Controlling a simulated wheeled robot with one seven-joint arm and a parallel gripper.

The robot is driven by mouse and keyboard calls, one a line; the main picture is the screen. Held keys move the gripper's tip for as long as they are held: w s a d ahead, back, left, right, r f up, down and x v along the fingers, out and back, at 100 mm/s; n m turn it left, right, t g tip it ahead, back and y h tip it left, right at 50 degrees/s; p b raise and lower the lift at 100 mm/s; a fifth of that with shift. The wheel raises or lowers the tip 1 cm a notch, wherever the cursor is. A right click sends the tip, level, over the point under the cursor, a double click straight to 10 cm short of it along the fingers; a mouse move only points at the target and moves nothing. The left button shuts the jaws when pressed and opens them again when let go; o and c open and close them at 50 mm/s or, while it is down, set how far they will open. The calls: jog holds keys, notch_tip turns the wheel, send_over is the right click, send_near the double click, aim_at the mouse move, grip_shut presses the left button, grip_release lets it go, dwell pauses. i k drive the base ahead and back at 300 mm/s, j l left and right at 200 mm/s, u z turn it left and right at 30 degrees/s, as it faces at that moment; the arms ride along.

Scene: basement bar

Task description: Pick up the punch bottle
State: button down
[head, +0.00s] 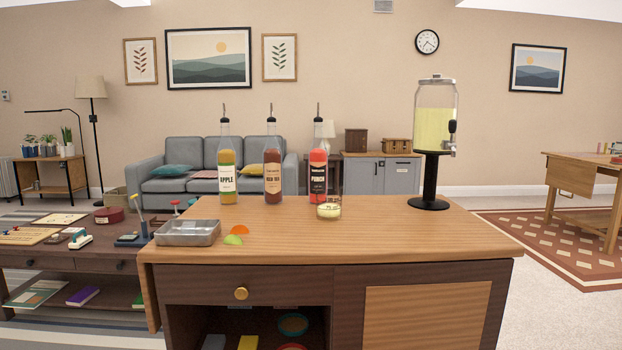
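The punch bottle (318,171) stands upright toward the back of the wooden bar counter (400,235) in the head view. It is clear with red liquid, a black label reading PUNCH and a dark pour spout. It is the rightmost of three similar bottles. The red tea bottle (273,171), with brown liquid, is to its left. The apple bottle (226,172), with yellowish liquid, is farther left. A small glass bowl (329,208) with pale contents stands just in front of the punch bottle and overlaps its lower right edge in the picture. My gripper is not in view.
A metal tray (188,233) sits at the counter's front left, with orange and green wedges (236,233) beside it. A drink dispenser (434,130) on a black stand is at the back right. The counter's front middle and right are clear. A low table (70,260) stands left.

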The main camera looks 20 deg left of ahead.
aim_at(317, 154)
jog(key=u, duration=1.1)
